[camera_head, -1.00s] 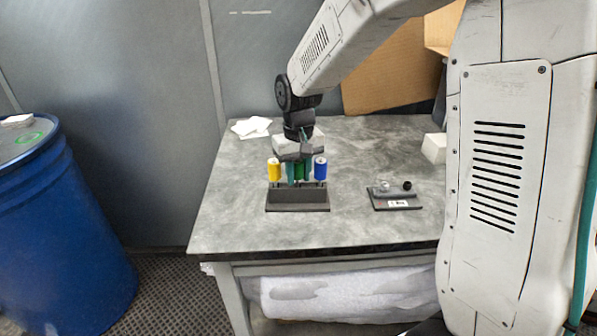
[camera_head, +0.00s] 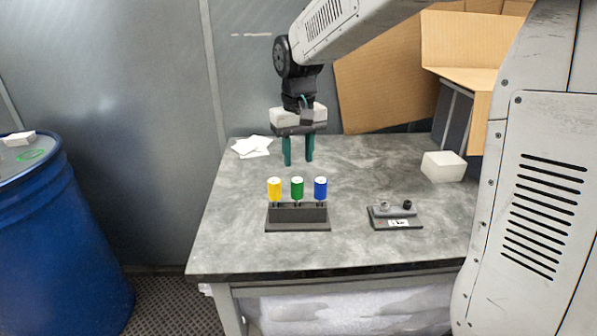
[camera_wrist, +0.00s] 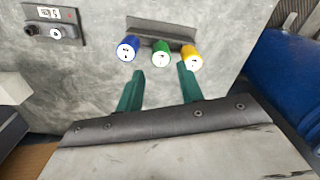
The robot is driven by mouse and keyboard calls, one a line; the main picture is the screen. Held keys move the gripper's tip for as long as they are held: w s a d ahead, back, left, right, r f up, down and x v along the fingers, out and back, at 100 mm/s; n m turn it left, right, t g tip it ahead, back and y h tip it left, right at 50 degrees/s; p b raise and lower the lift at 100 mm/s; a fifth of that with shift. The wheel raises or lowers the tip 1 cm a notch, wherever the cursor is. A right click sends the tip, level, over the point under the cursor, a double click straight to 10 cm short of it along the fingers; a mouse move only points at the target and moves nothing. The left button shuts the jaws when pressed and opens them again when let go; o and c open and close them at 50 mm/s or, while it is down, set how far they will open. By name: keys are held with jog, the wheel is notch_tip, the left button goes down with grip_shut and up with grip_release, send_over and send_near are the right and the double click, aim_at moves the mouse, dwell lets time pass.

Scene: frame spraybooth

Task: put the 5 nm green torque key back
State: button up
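The green torque key (camera_head: 297,187) stands upright in the middle of a dark rack (camera_head: 298,222), between the yellow key (camera_head: 274,188) and the blue key (camera_head: 320,188). In the wrist view the green key (camera_wrist: 161,53) shows its white top, with the blue key (camera_wrist: 127,48) to its left and the yellow key (camera_wrist: 191,58) to its right. My gripper (camera_head: 298,163) has green fingers, apart and empty, above the table behind the rack. In the wrist view my gripper (camera_wrist: 158,80) is open, with clear space between its fingertips and the green key.
A small dark fixture (camera_head: 395,217) with two knobs and a label sits right of the rack. A white block (camera_head: 443,166) and cardboard boxes (camera_head: 400,75) are at the back right. White papers (camera_head: 252,147) lie at the back left. A blue barrel (camera_head: 60,240) stands left of the table.

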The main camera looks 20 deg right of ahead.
jog(key=shift+r, duration=0.7)
jog(key=shift+s+d+r, duration=0.1)
jog(key=shift+s+r, duration=0.05)
jog(key=shift+s, duration=0.2)
jog(key=s+d+t, duration=0.1)
jog(key=s+d, duration=0.2)
jog(key=s, duration=2.5)
jog(key=shift+s+f, duration=0.2)
jog(key=shift+s, duration=0.2)
